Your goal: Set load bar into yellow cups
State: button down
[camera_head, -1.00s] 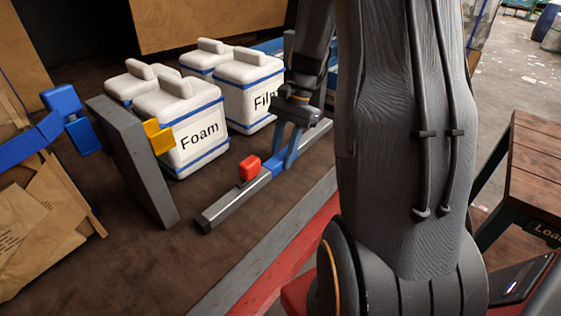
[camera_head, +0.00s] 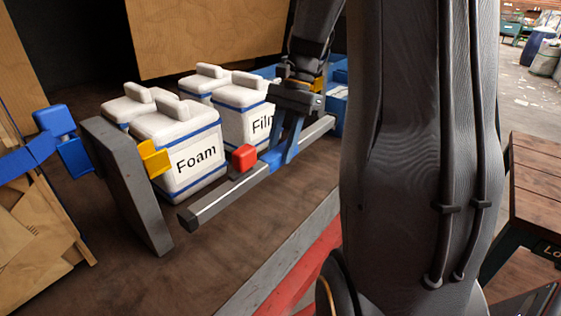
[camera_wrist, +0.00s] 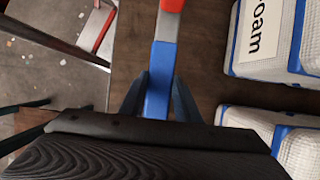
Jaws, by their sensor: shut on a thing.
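The load bar (camera_head: 215,203) is a long grey bar with a blue middle section and a red block near it. It appears held above the brown deck, sloping across the head view. My gripper (camera_head: 279,157) is shut on the blue section, and its fingers also show around it in the wrist view (camera_wrist: 158,92). One yellow cup (camera_head: 154,159) sits on the inner face of a grey upright plate at left, apart from the bar's near end.
White boxes labelled Foam (camera_head: 178,183) and Film (camera_head: 240,122) stand just behind the bar. A blue bracket (camera_head: 62,140) and cardboard (camera_head: 40,225) are at left. The deck (camera_head: 235,228) is clear in front, up to a red edge (camera_head: 300,268). A wooden-topped stand (camera_head: 535,195) is at right.

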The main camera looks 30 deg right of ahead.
aim_at(281, 148)
jog(key=shift+r, duration=0.45)
jog(key=shift+r, duration=0.15)
notch_tip(281, 148, up, 6)
jog(key=p, duration=0.6)
jog(key=shift+f, duration=0.2)
